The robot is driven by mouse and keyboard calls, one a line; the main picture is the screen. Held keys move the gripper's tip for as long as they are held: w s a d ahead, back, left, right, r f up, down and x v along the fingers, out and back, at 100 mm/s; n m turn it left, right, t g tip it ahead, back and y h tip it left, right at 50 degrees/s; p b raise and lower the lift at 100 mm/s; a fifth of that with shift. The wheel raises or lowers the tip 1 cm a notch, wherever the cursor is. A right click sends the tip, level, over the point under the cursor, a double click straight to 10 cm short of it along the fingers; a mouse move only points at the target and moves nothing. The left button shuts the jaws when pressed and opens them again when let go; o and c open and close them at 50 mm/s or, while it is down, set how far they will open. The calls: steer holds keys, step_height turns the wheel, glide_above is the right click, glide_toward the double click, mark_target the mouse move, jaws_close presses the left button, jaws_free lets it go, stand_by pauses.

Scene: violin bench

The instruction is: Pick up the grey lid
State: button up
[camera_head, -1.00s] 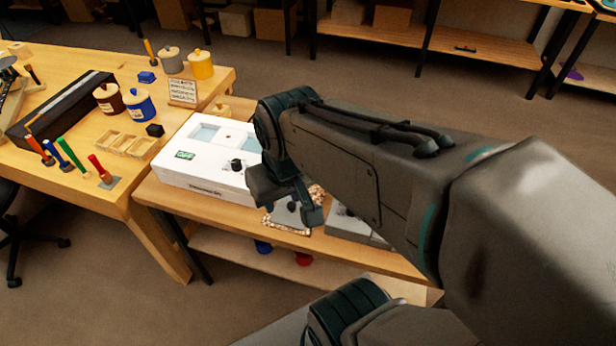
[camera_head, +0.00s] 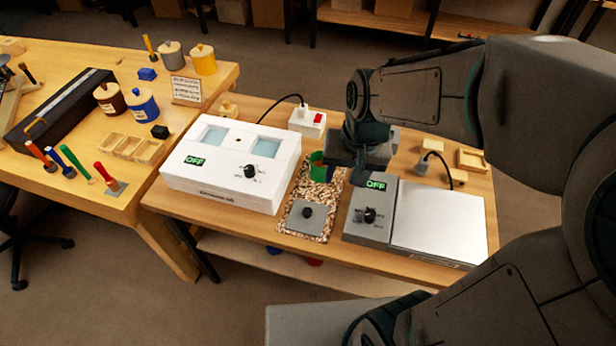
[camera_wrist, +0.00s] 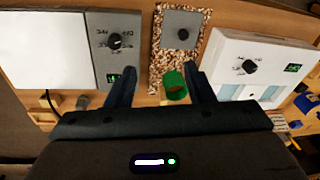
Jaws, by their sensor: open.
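The grey lid (camera_head: 298,226) is a flat square plate with a black knob. It lies on the near end of a speckled mat (camera_head: 325,205) on the bench. In the wrist view the lid (camera_wrist: 172,27) is at top centre, beyond my fingertips. My gripper (camera_wrist: 162,72) is open and empty, its two fingers apart. In the head view my gripper (camera_head: 345,172) is over the far end of the mat, behind the lid and not touching it. A green cup (camera_head: 317,160) is beside my gripper; in the wrist view the cup (camera_wrist: 175,88) shows between the fingers.
A white box (camera_head: 225,185) marked OFF stands left of the mat. A grey control box (camera_head: 368,228) and a pale flat plate (camera_head: 437,222) stand right of it. A power strip (camera_head: 307,122) with a cable is behind. A table (camera_head: 60,205) with pots and tools is at left.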

steer(key=w+a+f+m+g+h+p, duration=0.1)
steer(key=w+a+f+m+p, duration=0.1)
steer(key=w+a+f, duration=0.45)
glide_above(307, 211)
steer(key=f, duration=0.8)
steer(key=shift+d+f, duration=0.3)
steer(key=shift+f, duration=0.05)
steer(key=shift+a+f, duration=0.15)
steer(key=shift+f, duration=1.2)
steer(key=shift+a+f, duration=0.1)
steer(key=shift+f, duration=1.25)
jaws_close()
